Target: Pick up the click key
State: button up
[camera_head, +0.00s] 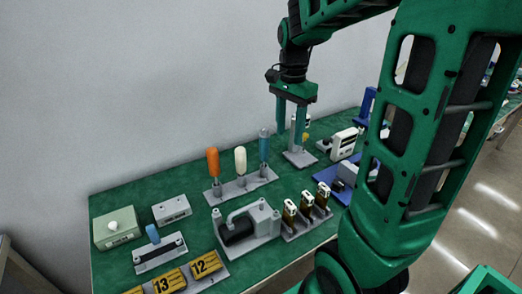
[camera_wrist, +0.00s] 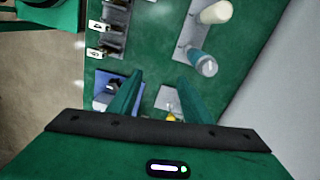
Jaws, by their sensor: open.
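I cannot tell for sure which thing is the click key. My gripper (camera_head: 290,134) is open and points down over the far part of the green bench, above a small grey stand (camera_head: 300,158). In the wrist view my gripper (camera_wrist: 160,78) has its two green fingers apart with nothing held between them. The grey stand (camera_wrist: 166,98) shows between the fingers, with a small yellow part (camera_wrist: 171,117) near it. The right finger and the gripper body hide part of the stand. A yellow part (camera_head: 305,137) also shows beside the gripper in the head view.
A grey rack (camera_head: 240,187) holds orange, white and teal handles left of the gripper. A white device (camera_head: 343,144) stands right. A wall runs behind.

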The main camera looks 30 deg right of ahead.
aim_at(264, 151)
jog(key=w+a, duration=0.1)
jog(key=w, duration=0.1)
jog(key=w+m, duration=0.1)
jog(key=w, duration=0.1)
jog(key=w+a+m, duration=0.1)
jog(key=w, duration=0.1)
jog(key=shift+a, duration=0.35)
jog(key=shift+w+a+r, duration=0.1)
jog(key=shift+w+a, duration=0.05)
jog(key=shift+a, duration=0.25)
jog(key=shift+w+a+f, duration=0.1)
jog(key=shift+a+f, duration=0.1)
jog(key=shift+f, duration=0.05)
jog(key=shift+w+f, duration=0.1)
jog(key=shift+f, duration=5)
grip_shut()
